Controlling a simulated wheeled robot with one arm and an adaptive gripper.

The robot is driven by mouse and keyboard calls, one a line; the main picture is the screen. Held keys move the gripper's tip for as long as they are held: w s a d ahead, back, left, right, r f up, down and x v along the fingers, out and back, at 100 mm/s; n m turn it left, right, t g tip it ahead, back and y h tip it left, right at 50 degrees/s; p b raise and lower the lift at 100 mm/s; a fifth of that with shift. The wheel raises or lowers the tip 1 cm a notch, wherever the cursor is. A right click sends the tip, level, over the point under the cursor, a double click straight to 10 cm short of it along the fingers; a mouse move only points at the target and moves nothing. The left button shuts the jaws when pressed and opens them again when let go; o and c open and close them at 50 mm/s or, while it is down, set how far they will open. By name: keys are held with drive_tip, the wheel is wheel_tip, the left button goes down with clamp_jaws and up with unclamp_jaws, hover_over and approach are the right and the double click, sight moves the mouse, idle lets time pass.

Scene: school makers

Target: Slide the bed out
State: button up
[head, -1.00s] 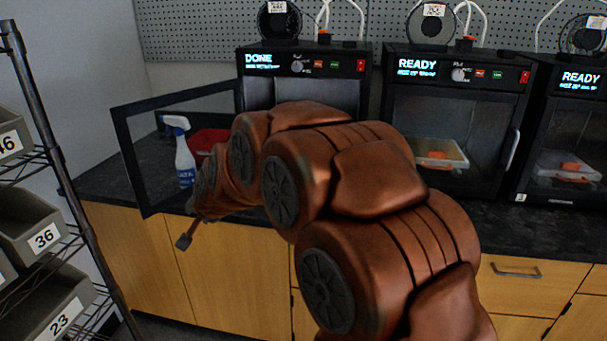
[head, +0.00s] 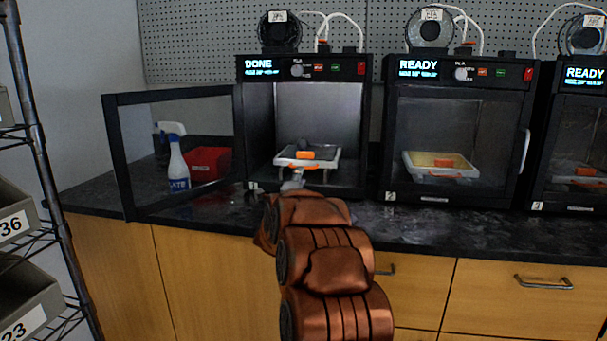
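The bed (head: 328,156) is a pale plate inside the left printer (head: 305,68), whose screen reads DONE. An orange piece (head: 306,155) shows at the bed's middle, and orange shows along its front edge. The printer's framed door (head: 122,160) stands swung open to the left. My arm reaches up from below to just in front of the bed. A small grey shape, perhaps part of my gripper (head: 292,183), shows between the arm's end and the bed's front. The fingers are not clear, and I cannot tell whether they touch the bed.
Two more printers stand to the right with doors shut, the middle one (head: 418,68) reading READY. A spray bottle (head: 179,170) and a red bin (head: 209,163) stand behind the open door's pane. The dark counter (head: 400,222) is clear in front. A rack of grey bins (head: 20,205) is at left.

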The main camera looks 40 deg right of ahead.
drive_tip(key=shift+b+x, duration=0.3)
drive_tip(key=shift+x, duration=2.85)
drive_tip(key=shift+w+d, duration=0.35)
drive_tip(key=shift+w, duration=0.05)
clamp_jaws()
